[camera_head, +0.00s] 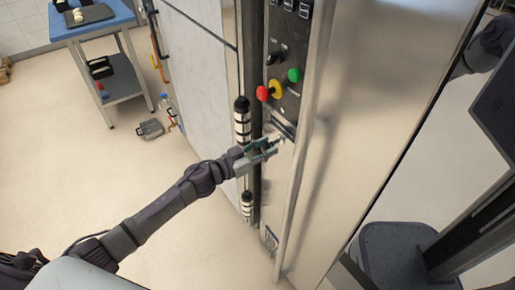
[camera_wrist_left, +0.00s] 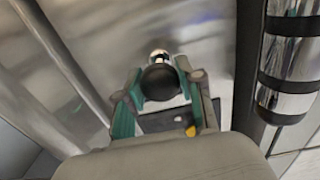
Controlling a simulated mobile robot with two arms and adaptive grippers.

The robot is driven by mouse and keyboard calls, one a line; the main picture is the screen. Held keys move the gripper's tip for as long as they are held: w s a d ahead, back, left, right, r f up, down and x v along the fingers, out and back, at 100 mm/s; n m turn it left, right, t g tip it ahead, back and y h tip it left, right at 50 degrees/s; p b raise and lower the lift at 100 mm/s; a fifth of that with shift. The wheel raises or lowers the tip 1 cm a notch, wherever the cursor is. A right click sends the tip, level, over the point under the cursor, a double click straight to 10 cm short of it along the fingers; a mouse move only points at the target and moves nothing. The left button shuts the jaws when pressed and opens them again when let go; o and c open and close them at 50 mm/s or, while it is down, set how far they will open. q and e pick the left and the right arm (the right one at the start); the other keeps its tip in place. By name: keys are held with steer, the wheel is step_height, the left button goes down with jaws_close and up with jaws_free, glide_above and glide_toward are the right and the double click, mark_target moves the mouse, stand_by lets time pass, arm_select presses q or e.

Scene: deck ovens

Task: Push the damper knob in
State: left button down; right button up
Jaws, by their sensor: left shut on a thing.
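The damper knob (camera_wrist_left: 160,82) is a black ball on a short shiny metal stem that comes out of a steel panel. It shows in the left wrist view between the green-padded fingers of my left gripper (camera_wrist_left: 157,95). The gripper is shut on the knob. In the head view my left gripper (camera_head: 266,146) is at the narrow oven front, below the coloured buttons, and its fingers mostly hide the knob. How far the stem stands out is hard to tell. My right gripper is not in view.
A control panel (camera_head: 284,62) with red, yellow and green buttons is above the gripper. Black-and-chrome hinge cylinders (camera_head: 242,122) stand just left of it. A blue-topped cart (camera_head: 98,22) is at the back left, and a grey object (camera_head: 150,129) lies on the open floor.

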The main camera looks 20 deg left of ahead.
arm_select(q)
steer(key=x, duration=0.2)
steer(key=shift+w+d, duration=0.15)
steer(key=shift+w, duration=0.15)
steer(key=shift+s+r, duration=0.1)
steer(key=c, duration=1.1)
jaws_free()
steer(key=o, duration=0.4)
steer(key=shift+d, duration=0.1)
steer(key=v, duration=1.2)
